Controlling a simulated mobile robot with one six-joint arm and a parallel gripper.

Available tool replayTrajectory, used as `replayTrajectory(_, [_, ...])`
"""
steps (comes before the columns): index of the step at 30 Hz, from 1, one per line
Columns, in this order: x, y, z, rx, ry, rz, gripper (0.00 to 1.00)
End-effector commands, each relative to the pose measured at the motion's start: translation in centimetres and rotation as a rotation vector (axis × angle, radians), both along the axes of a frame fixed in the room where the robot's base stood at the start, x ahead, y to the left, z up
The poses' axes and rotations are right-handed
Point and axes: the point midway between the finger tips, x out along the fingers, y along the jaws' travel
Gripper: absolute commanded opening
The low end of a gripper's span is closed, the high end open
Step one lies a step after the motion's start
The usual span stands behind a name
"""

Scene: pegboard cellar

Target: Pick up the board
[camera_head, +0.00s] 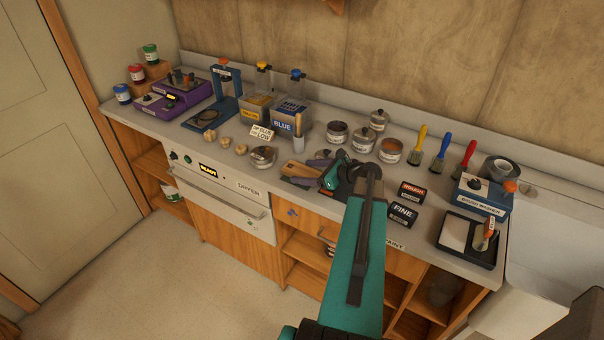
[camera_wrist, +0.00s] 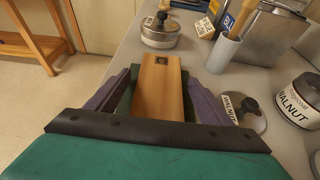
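The board is a flat, light wooden piece with a small dark mark near its far end. In the wrist view the board (camera_wrist: 160,88) lies between the two purple fingers of my gripper (camera_wrist: 160,98), lengthwise along them. Dark green shows beside its left edge. The fingers sit close along both sides, but I cannot tell whether they press on it. In the head view the board (camera_head: 294,170) is at the front of the counter, sticking out left of my gripper (camera_head: 312,168). Its near end is hidden by my gripper.
The counter (camera_head: 228,160) is crowded. A round tin (camera_head: 262,156) and a grey cup with a wooden handle (camera_head: 299,142) stand beyond the board. Several cans are behind my gripper. ROUGH (camera_head: 412,192) and FINE (camera_head: 403,213) blocks lie to its right. The counter's front edge is close.

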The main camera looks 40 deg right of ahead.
Motion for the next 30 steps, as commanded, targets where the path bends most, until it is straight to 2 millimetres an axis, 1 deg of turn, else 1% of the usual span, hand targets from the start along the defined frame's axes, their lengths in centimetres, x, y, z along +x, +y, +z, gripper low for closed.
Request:
replayTrajectory(1, [0.0, 0.0, 0.0, 0.0, 0.0, 0.0, 0.65])
replayTrajectory(5, [0.0, 0.0, 0.0, 0.0, 0.0, 0.0, 0.43])
replayTrajectory(6, [0.0, 0.0, 0.0, 0.0, 0.0, 0.0, 0.36])
replayTrajectory(8, [0.0, 0.0, 0.0, 0.0, -0.001, 0.0, 0.26])
replayTrajectory(20, [0.0, 0.0, 0.4, -0.001, -0.001, 0.0, 0.26])
replayTrajectory(26, [0.0, 0.0, 1.6, -0.002, -0.001, 0.0, 0.26])
replayTrajectory(30, [0.0, 0.0, 2.9, -0.002, -0.002, 0.0, 0.26])
